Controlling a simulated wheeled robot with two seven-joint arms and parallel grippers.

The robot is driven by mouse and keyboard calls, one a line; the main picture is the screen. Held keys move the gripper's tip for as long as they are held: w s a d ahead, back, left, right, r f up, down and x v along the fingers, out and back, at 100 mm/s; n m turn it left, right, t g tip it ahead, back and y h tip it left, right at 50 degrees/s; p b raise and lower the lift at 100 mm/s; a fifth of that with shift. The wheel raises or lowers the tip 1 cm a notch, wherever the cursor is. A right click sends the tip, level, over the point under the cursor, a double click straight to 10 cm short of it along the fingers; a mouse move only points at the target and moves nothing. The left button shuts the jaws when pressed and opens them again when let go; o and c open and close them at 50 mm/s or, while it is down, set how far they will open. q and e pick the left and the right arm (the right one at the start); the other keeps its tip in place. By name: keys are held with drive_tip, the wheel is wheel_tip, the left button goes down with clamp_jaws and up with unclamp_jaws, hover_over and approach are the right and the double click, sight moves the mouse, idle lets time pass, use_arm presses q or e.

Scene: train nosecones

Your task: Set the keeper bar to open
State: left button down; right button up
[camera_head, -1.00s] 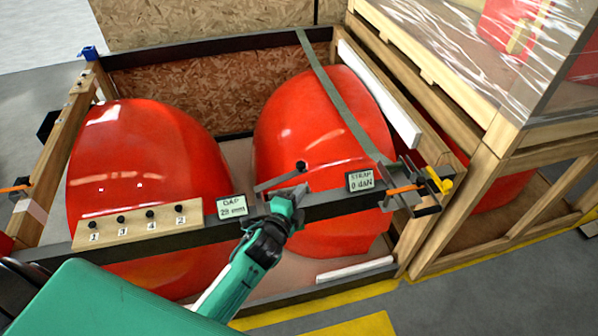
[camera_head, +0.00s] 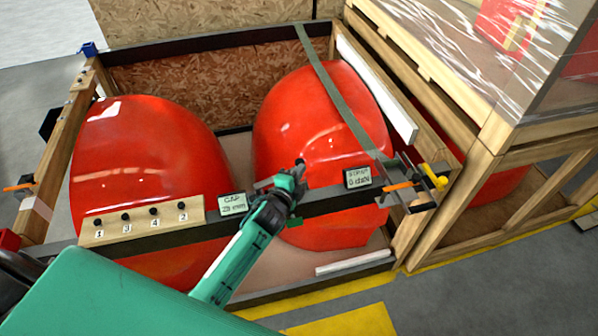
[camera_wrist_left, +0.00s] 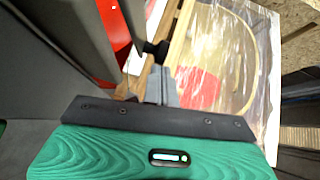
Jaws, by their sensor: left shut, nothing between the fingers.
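The keeper bar (camera_head: 263,184) is a short grey bar at the front rail between the two red nosecones. Only its left end shows beside my gripper; the rest is hidden. Its black knob (camera_head: 300,162) stands just above my fingers. In the left wrist view a black knob (camera_wrist_left: 157,48) sits just beyond the fingertips. My left gripper (camera_head: 297,174) is shut and empty, at the knob, in front of the right nosecone (camera_head: 290,120). Whether it touches the knob I cannot tell. My right gripper is not in view.
The dark front rail (camera_head: 335,197) carries a GAP display (camera_head: 232,204), a STRAP display (camera_head: 358,178) and a wooden board (camera_head: 140,222) with several numbered black pegs. A strap (camera_head: 335,90) runs over the right nosecone to a ratchet (camera_head: 410,188). A wrapped crate (camera_head: 540,80) stands right.

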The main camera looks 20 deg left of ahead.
sight(297, 160)
use_arm(q)
drive_tip(key=w+a+n+y+b, duration=0.1)
drive_tip(key=y+b, duration=0.1)
drive_tip(key=w+n+y+b, duration=0.1)
drive_tip(key=y+b, duration=0.1)
drive_tip(key=b, duration=0.1)
drive_tip(key=shift+w+a+f+n, duration=0.15)
drive_tip(key=shift+w+a+n, duration=0.05)
drive_tip(key=shift+a+n, duration=0.2)
drive_tip(key=shift+w+a, duration=0.1)
